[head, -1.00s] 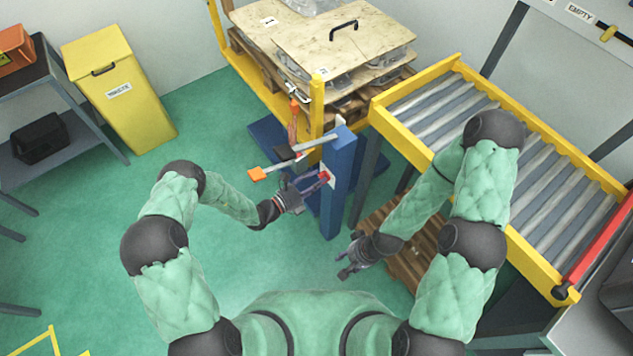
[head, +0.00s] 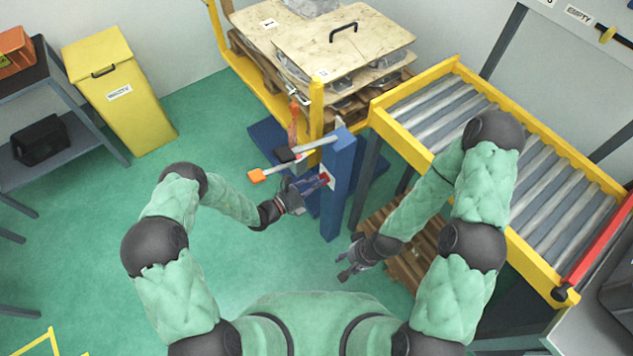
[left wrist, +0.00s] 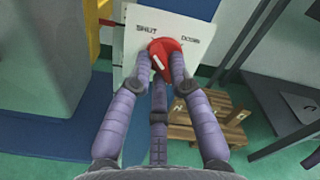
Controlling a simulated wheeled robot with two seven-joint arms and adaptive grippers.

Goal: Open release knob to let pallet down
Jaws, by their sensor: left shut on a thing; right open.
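The red release knob (left wrist: 165,57) sits on a white plate (left wrist: 190,32) with lettering, one word reading "SHUT". In the head view the knob (head: 324,179) is on the side of the blue post (head: 338,190). My left gripper (head: 312,184) is shut on the knob, with its fingers on both sides of it in the left wrist view (left wrist: 160,68). My right gripper (head: 345,270) is open and empty, below and right of the post. The loaded pallet (head: 270,80) stands raised behind the post, boards and castings on it.
A lever with an orange end (head: 257,175) sticks out left of the post, above my left gripper. A roller conveyor (head: 450,105) with a yellow frame stands at right. Wooden pallets (head: 408,265) lie beneath it. Green floor is free at left.

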